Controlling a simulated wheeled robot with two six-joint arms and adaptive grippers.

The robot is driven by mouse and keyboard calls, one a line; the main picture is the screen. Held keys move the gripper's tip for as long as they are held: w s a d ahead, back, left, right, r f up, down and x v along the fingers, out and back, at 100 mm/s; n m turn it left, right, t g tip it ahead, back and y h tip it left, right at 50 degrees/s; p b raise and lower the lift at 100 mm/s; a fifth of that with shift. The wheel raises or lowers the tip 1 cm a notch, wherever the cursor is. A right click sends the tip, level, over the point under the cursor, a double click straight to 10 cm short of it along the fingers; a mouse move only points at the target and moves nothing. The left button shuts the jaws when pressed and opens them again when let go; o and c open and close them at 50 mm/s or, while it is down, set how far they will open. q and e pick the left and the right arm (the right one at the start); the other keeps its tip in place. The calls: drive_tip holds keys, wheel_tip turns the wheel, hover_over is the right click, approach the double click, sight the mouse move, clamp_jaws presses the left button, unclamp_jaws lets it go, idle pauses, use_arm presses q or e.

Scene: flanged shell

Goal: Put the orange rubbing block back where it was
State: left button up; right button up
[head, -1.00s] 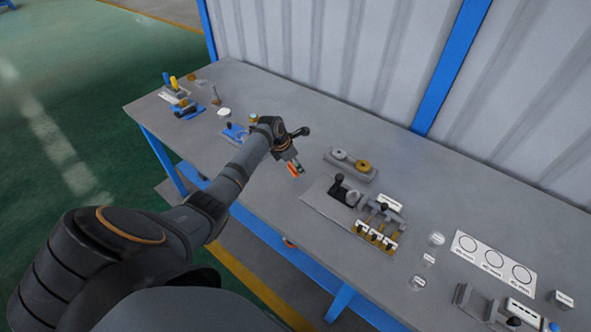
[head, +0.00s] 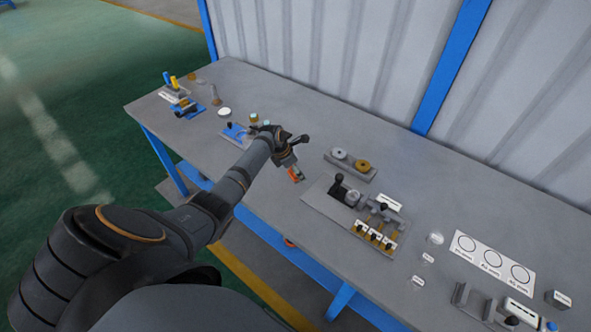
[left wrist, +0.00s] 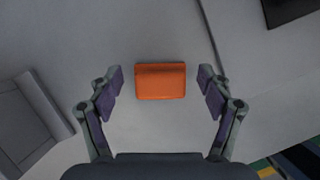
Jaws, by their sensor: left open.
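The orange rubbing block (left wrist: 161,82) lies on the grey bench top in the left wrist view, between and slightly beyond the fingertips of my left gripper (left wrist: 160,85). Clear gaps show on both sides of the block, so the fingers do not touch it. My left gripper is open. In the head view the block (head: 295,174) shows as a small orange patch right at the left gripper (head: 293,171), partly hidden by it. My right gripper is in neither view.
A grey plate with a black-knobbed fixture (head: 340,187) stands to the right of the block. A tray with two round pieces (head: 350,165) is behind it. A blue fixture (head: 234,132) is left of my arm. Bare bench lies around the block.

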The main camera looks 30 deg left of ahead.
use_arm(q)
drive_tip(key=v, duration=1.2)
drive_tip(key=shift+r, duration=0.1)
